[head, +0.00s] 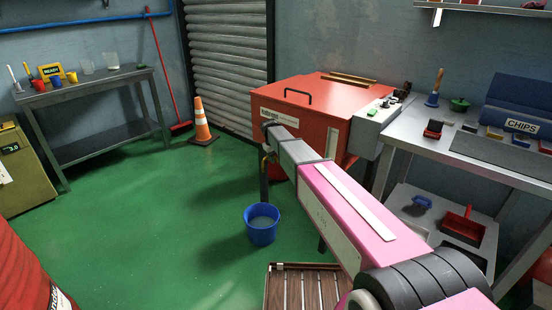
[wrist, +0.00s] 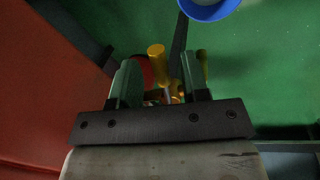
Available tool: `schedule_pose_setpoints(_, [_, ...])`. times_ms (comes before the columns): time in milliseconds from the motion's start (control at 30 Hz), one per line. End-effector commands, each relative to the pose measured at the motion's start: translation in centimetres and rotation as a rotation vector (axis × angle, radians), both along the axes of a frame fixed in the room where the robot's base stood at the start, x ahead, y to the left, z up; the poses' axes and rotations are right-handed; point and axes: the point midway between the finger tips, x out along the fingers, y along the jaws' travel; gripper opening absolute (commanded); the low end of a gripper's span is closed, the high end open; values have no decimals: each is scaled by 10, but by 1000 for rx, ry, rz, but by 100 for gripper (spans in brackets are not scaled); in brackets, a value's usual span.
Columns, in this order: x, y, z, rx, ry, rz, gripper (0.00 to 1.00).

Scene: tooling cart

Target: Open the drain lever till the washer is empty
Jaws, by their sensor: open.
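The washer (head: 308,108) is a red box with a closed lid and a black handle, standing in the middle of the head view. Its red side (wrist: 40,90) fills the left of the wrist view. My gripper (wrist: 160,68) is open beside the washer's lower front. A yellow lever (wrist: 156,58) shows between its fingers, and I cannot tell whether either finger touches it. A second yellow part (wrist: 203,66) shows by the right finger. In the head view my arm hides most of the drain area. A blue bucket (head: 261,232) with greyish contents stands on the floor below; its rim also shows in the wrist view (wrist: 209,12).
A slatted wooden pallet (head: 305,288) lies on the floor under my arm. A metal bench (head: 405,130) with tools and a blue chips bin stands at the right. An orange cone (head: 201,122) stands behind. Green floor at the left is clear.

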Motion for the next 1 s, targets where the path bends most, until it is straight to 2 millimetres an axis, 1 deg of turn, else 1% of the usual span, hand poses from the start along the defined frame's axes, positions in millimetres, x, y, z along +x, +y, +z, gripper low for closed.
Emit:
schedule_pose_setpoints(33, [0, 0, 0, 0, 0, 0, 42])
schedule_pose_setpoints(67, [0, 0, 0, 0, 0, 0, 36])
schedule_pose_setpoints(100, [0, 0, 0, 0, 0, 0, 22])
schedule_pose_setpoints(167, [0, 0, 0, 0, 0, 0, 3])
schedule_pose_setpoints(200, [0, 0, 0, 0, 0, 0, 0])
schedule_pose_setpoints(467, [0, 1, 0, 0, 0, -11, 0])
schedule_pose_setpoints(667, [-3, 6, 0, 0, 0, -77, 0])
schedule_pose_setpoints(867, [-7, 17, 0, 0, 0, -216, 0])
schedule_pose_setpoints(1000, [-9, 27, 0, 0, 0, -344, 0])
